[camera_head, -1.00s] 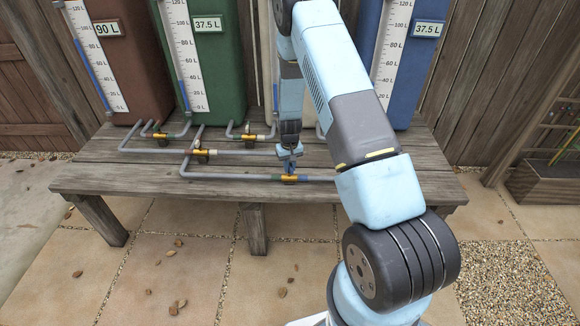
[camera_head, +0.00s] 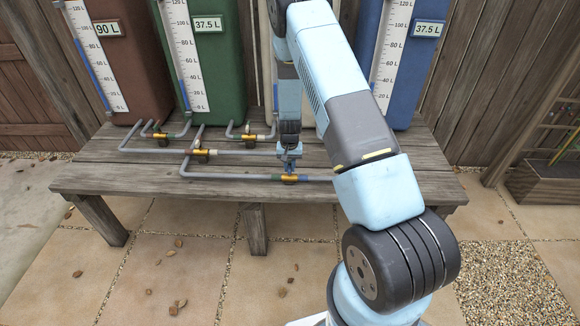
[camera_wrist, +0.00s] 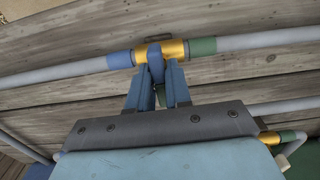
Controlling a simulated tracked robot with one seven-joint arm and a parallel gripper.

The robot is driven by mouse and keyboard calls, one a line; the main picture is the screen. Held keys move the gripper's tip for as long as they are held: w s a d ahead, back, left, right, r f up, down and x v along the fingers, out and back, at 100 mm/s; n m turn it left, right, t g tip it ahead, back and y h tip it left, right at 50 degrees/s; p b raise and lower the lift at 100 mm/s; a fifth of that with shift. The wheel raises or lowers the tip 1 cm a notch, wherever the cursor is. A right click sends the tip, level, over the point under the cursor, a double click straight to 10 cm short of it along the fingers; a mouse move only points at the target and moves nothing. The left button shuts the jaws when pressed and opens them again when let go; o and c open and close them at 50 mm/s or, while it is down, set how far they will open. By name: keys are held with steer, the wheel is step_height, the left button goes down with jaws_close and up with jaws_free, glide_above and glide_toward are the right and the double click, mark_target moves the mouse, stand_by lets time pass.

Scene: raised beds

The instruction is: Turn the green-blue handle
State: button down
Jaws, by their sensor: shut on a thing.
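The brass valve (camera_wrist: 174,50) sits on a grey pipe between a blue band (camera_wrist: 120,60) and a green band (camera_wrist: 203,46) in the wrist view. It also shows in the head view (camera_head: 289,178), low on the wooden bench. Its handle (camera_wrist: 155,66) is a blue-grey upright piece over the brass body. My gripper (camera_wrist: 158,76) has its two blue fingers around this handle and is shut on it. In the head view my gripper (camera_head: 290,158) reaches down to the valve from above. The lower handle is partly hidden between the fingers.
Other brass valves (camera_head: 203,152) (camera_head: 248,136) sit on pipes to the left. Brown (camera_head: 125,60), green (camera_head: 222,70) and blue (camera_head: 405,80) tanks with level scales stand behind on the bench (camera_head: 130,180). Pipes run close around my gripper; my arm hides some of the right side.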

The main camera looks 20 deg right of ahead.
mark_target(289, 165)
steer(key=c, duration=1.1)
jaws_free()
steer(key=shift+r, duration=0.1)
step_height(289, 165, up, 14)
steer(key=shift+f, duration=0.25)
